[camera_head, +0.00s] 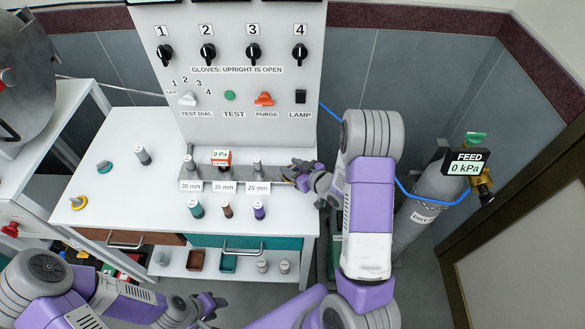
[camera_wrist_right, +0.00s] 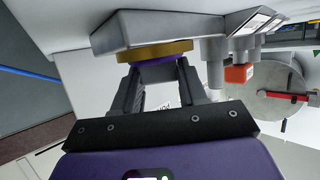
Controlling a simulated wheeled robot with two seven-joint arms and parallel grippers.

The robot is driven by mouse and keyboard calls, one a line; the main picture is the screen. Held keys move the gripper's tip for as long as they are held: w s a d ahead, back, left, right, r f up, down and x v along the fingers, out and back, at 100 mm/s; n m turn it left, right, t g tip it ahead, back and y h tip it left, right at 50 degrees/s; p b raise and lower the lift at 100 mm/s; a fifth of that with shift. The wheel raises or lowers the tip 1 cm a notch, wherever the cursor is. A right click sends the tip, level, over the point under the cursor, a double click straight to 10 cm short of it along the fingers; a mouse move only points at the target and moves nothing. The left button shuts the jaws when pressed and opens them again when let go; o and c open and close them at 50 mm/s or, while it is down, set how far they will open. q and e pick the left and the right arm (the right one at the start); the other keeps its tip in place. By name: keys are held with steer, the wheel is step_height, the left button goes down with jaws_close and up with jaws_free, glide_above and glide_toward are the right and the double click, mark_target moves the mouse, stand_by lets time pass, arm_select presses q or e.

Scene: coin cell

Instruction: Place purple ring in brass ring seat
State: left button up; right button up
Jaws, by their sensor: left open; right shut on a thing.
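My right gripper (camera_head: 302,176) is at the right end of the grey metal bar (camera_head: 272,172) on the white table. In the right wrist view, its jaws (camera_wrist_right: 155,76) are shut on the purple ring (camera_wrist_right: 156,62), which shows as a thin purple band. The brass ring seat (camera_wrist_right: 154,50) is right against the purple band, on the grey bar's end (camera_wrist_right: 155,30). I cannot tell whether the ring is inside the seat or only touching it. In the head view the gripper mostly hides both. My left gripper (camera_head: 207,303) is open and empty, low in front of the table.
Labelled posts stand along the bar, with a red gauge (camera_head: 221,157). Teal (camera_head: 196,209), brown (camera_head: 228,211) and purple-banded (camera_head: 259,210) pieces stand in front. A yellow ring piece (camera_head: 78,202) is at left. The control panel (camera_head: 235,60) rises behind; a gas cylinder (camera_head: 430,195) is at right.

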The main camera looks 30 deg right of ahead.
steer(key=o, duration=0.5)
steer(key=shift+f, duration=0.1)
steer(key=o, duration=0.5)
steer(key=shift+o, duration=0.2)
steer(key=shift+s+r, duration=0.1)
steer(key=shift+r, duration=0.2)
steer(key=p+v, duration=0.1)
steer(key=v, duration=1)
steer(key=shift+s+d, duration=0.1)
steer(key=shift+s, duration=0.3)
